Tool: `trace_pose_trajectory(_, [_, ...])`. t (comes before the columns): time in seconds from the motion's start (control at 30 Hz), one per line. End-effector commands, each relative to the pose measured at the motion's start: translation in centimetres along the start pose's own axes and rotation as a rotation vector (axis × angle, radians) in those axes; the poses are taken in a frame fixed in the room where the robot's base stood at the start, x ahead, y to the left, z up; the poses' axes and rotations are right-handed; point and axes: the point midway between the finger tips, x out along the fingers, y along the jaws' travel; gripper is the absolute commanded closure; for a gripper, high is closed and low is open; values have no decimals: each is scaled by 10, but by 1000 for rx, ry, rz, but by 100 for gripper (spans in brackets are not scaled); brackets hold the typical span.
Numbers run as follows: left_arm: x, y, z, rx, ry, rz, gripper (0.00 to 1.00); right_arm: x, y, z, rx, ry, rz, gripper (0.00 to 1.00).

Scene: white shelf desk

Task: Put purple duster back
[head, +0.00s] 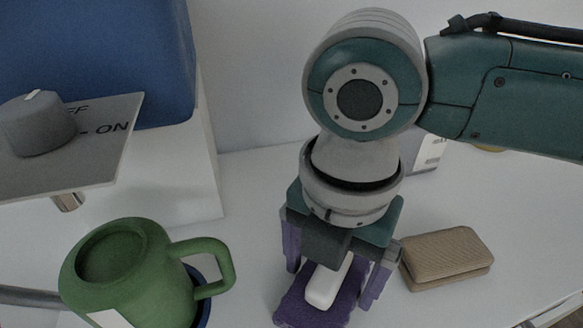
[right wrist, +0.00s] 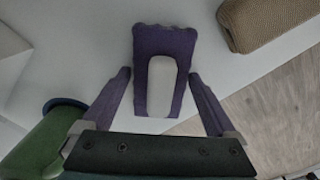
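The purple duster (head: 292,312) with a white, rounded middle piece lies on the white desk at the bottom centre of the head view. It shows fully in the right wrist view (right wrist: 146,48), between and beyond the fingertips. My right gripper (head: 333,279) points down over the duster. Its two purple fingers are apart, one on each side of the duster, also in the right wrist view (right wrist: 161,76). I see no firm grip, and whether the fingertips touch its sides is unclear. My left gripper is not in view.
A tan ribbed block (head: 445,258) lies close on the right of my right gripper. A green mug (head: 135,275), tilted over a dark blue round item, is on the left. A grey knob (head: 38,122) on an OFF/ON plate and a blue box (head: 110,50) stand at back left.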

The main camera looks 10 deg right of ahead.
Motion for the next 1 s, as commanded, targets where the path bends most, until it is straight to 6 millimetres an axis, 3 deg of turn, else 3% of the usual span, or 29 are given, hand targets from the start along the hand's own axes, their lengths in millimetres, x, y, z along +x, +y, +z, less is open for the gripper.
trace_pose_trajectory(0.37, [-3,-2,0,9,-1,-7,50,-8,0,0,1,0,0,0])
trace_pose_trajectory(0.8, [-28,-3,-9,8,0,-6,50,-97,1,1,0,-1,3,0])
trace_pose_trajectory(1.0, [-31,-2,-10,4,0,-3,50,-118,1,0,1,1,1,0])
